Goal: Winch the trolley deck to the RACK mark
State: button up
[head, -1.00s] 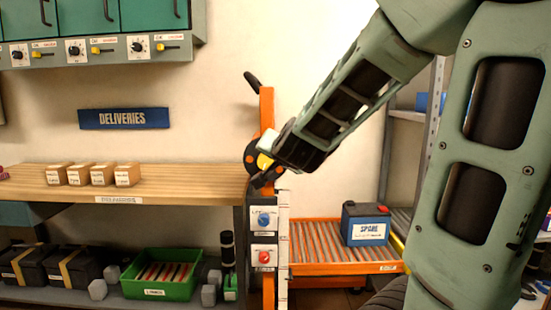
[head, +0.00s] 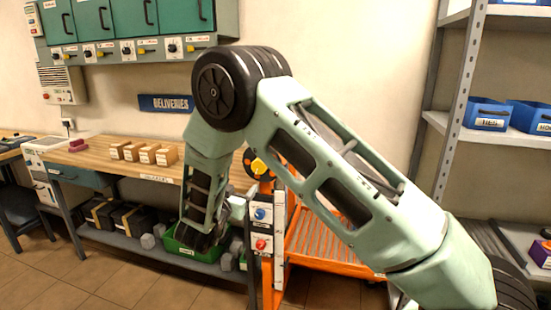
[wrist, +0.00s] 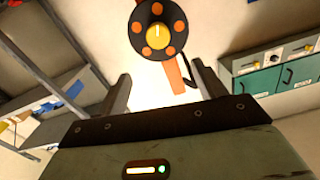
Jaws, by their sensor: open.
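The trolley has an orange post with a winch hub (head: 258,166), dark with a yellow centre and orange knobs. The hub also shows in the wrist view (wrist: 158,30), beyond my fingertips. My gripper (wrist: 160,70) is open and empty, its two fingers apart below the hub, not touching it. In the head view my arm is folded and its hand end hangs low, left of the post. The orange roller deck (head: 322,246) is partly hidden by my arm. A white marked strip (head: 280,225) runs down the post; I cannot read a RACK mark.
Blue and red knobs (head: 262,213) sit on the post. The deliveries bench (head: 90,160) with small boxes stands left, with a green bin (head: 185,252) on its lower shelf. Grey shelving (head: 455,110) with blue bins stands right. The floor at front left is clear.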

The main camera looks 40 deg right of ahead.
aim_at(258, 167)
jog(key=p+x, duration=0.4)
jog(key=x, duration=1.2)
jog(key=shift+w+d+f+p, duration=0.1)
jog(key=shift+w+d+p, duration=0.05)
jog(key=shift+d+p, duration=0.2)
jog(key=c, duration=1)
jog(key=shift+f+b, duration=0.1)
jog(key=shift+b, duration=0.35)
